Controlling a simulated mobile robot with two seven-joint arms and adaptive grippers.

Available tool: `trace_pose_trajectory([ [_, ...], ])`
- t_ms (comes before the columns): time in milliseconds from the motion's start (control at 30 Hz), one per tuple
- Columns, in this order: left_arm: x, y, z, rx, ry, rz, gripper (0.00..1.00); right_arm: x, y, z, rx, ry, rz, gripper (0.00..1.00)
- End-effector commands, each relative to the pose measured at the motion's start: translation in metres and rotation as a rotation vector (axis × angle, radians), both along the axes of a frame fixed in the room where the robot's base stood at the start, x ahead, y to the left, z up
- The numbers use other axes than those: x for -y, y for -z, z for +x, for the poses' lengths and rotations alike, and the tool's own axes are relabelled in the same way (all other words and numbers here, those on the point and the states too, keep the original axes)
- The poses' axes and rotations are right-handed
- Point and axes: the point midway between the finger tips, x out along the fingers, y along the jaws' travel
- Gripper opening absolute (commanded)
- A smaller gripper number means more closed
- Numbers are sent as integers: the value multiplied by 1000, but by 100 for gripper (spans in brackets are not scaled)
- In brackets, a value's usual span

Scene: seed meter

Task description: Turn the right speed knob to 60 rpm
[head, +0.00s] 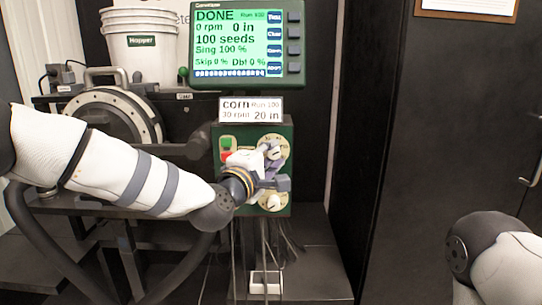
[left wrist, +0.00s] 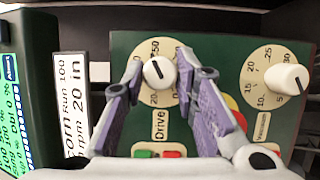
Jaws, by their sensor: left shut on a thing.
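A green control panel (head: 227,180) stands below the screen. In the head view my left gripper (head: 268,163) covers much of the upper dial (head: 280,143). A second white knob (left wrist: 288,79), on the Vacuum dial, is free. My right gripper is out of view.
A screen (head: 238,45) reads DONE, 0 rpm and 100 seeds. The card (head: 251,109) below it reads corn, Run 100, 30 rpm, 20 in. Green and red buttons (head: 226,148) sit left of the upper dial. Cables hang under the panel.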

Motion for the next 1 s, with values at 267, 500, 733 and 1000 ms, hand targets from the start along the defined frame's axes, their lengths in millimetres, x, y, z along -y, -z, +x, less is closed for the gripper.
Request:
trace_pose_trajectory([
  [267,0,-2,0,1,-1,261,0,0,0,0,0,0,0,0],
  [500,1,-4,0,2,-1,488,0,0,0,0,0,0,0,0],
  [733,2,-6,0,4,-2,703,0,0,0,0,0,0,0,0],
  [1000,3,-7,0,3,-2,913,0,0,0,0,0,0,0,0],
])
